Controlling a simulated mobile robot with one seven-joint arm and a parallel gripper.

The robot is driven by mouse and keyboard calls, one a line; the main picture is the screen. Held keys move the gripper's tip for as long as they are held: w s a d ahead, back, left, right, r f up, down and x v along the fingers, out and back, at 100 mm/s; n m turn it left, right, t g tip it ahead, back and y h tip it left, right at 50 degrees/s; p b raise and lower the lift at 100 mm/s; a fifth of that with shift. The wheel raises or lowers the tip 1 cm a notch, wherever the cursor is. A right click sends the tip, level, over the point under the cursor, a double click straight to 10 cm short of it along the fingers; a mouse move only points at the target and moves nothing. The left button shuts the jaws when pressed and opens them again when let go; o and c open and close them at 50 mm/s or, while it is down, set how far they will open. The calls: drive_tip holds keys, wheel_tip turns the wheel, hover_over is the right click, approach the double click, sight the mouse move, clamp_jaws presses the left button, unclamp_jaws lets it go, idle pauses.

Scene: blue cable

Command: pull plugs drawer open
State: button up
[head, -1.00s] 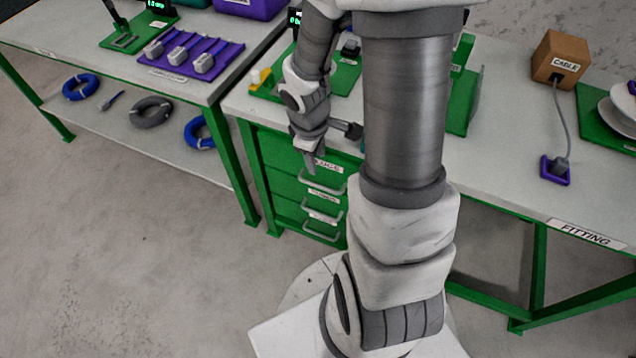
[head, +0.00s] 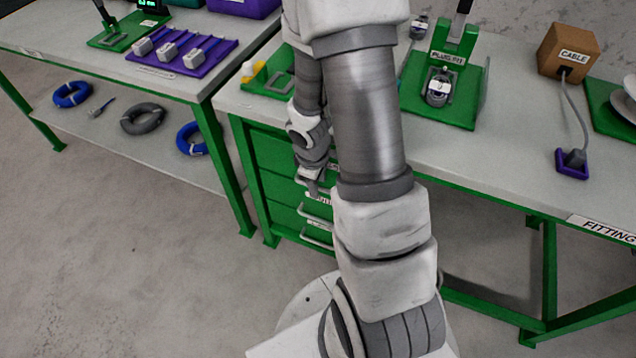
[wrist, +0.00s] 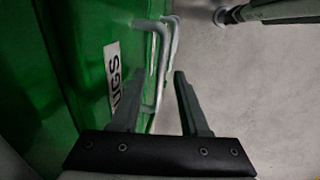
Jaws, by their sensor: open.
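The plugs drawer (wrist: 88,60) is a green front, upright on the left in the wrist view, with a white label (wrist: 112,75) partly reading "UGS". Its pale bar handle (wrist: 160,50) stands out from the front. My gripper (wrist: 160,78) is open, with one dark finger on the drawer side of the bar and one on the outer side. The bar appears to run between them; I cannot tell whether they touch it. In the head view my gripper (head: 313,183) is at the top of the green drawer stack (head: 272,160), hiding much of the top drawer. It looks closed.
Lower drawer handles (head: 318,240) stick out just below my gripper. The workbench (head: 470,165) overhangs the stack and carries a green plug fixture (head: 445,85) and a cable box (head: 567,52). The floor in front of the left table (head: 130,240) is clear.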

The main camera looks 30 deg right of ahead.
clamp_jaws()
idle(1.4)
